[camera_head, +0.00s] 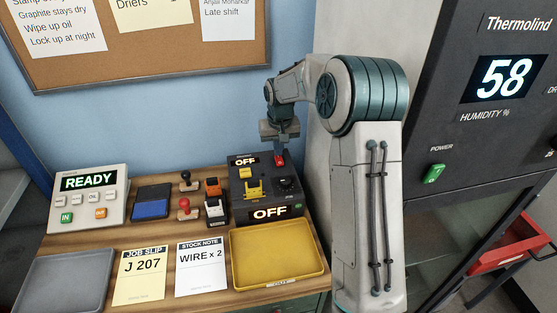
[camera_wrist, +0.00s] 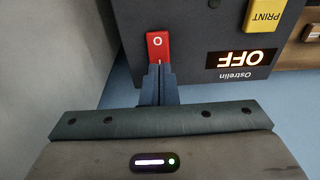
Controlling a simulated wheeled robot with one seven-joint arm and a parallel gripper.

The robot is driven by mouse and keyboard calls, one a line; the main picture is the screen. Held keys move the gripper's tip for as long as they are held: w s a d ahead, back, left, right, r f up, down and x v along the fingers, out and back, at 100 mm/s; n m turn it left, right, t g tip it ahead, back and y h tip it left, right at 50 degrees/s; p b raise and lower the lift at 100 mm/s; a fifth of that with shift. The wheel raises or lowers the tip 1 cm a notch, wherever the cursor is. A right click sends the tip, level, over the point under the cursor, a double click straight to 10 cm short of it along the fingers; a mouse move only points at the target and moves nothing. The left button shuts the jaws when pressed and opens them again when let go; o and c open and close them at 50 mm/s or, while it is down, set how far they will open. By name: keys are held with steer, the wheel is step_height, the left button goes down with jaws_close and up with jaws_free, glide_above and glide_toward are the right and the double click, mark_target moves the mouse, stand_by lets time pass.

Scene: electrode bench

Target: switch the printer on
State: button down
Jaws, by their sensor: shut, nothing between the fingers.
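The printer is a dark box (camera_head: 238,205) at the back right of the bench. Its back display (camera_head: 244,161) and its front display (camera_head: 270,212) both read OFF. A red rocker switch (camera_wrist: 157,44) marked O and I sits on the printer. It also shows in the head view (camera_head: 279,160), just below my gripper (camera_head: 280,146). In the wrist view my gripper (camera_wrist: 160,68) is shut and empty, its fingertips at the I end of the switch. I cannot tell whether they touch it. A yellow PRINT button (camera_wrist: 264,14) is off to the right there.
A yellow tray (camera_head: 322,272) lies in front of the printer. Stamps, including a red-handled one (camera_head: 184,204), and a blue ink pad (camera_head: 150,209) stand to its left. A READY device (camera_head: 117,213) is farther left. A tall humidity cabinet (camera_head: 450,100) stands at right.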

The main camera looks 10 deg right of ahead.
steer(key=shift+f+b, duration=0.3)
steer(key=shift+f, duration=0.2)
steer(key=shift+r, duration=0.1)
steer(key=shift+r+p, duration=2.25)
steer(key=shift+r, duration=1.25)
steer(key=s+r, duration=0.6)
steer(key=s, duration=0.3)
steer(key=s+t+b, duration=0.2)
steer(key=s, duration=2.4)
steer(key=shift+r, duration=0.25)
